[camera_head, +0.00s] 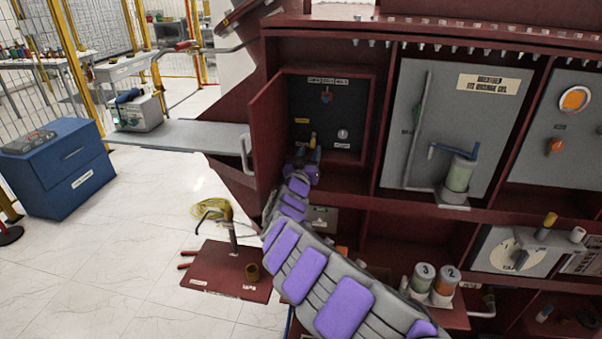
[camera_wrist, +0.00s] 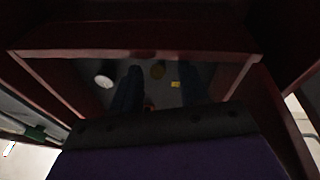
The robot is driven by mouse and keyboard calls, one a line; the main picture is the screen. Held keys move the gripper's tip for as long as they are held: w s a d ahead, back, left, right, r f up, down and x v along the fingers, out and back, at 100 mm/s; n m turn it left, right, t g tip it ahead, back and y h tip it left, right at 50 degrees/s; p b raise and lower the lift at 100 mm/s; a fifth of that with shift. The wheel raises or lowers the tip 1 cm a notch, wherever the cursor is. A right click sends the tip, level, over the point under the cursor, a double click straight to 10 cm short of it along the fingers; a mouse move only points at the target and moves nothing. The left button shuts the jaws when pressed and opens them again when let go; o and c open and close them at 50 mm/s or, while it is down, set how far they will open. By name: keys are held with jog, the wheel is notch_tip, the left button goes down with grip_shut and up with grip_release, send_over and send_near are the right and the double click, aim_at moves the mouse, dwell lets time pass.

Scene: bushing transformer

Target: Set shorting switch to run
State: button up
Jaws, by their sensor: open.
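A dark switch panel (camera_head: 345,110) sits in a recessed red compartment in the head view, with a label along its top edge. It has a red knob (camera_head: 327,97), a small yellow label (camera_head: 302,121) and a pale round dial (camera_head: 342,134). I cannot read which one is the shorting switch. My gripper (camera_head: 311,146) is at the lower left of this compartment, near the panel. In the wrist view, my gripper (camera_wrist: 162,92) has its two dark fingers apart, pointing at the panel. A pale dial (camera_wrist: 104,80), a brass-coloured round part (camera_wrist: 158,71) and a yellow label (camera_wrist: 175,85) show there. Contact cannot be told.
The compartment's red door (camera_head: 266,135) stands open at the left, close to my arm. A grey panel (camera_head: 460,120) with a green-and-white cylinder is to the right. Below, two numbered canisters (camera_head: 433,283) stand on a shelf. A red plate (camera_head: 225,270) juts out at lower left.

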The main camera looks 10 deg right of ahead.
jog(key=shift+s+a+r, duration=0.1)
jog(key=shift+s+a, duration=0.1)
jog(key=shift+s, duration=0.3)
jog(key=p+v, duration=0.1)
jog(key=v, duration=0.8)
jog(key=shift+s+a, duration=0.1)
jog(key=shift+s, duration=0.05)
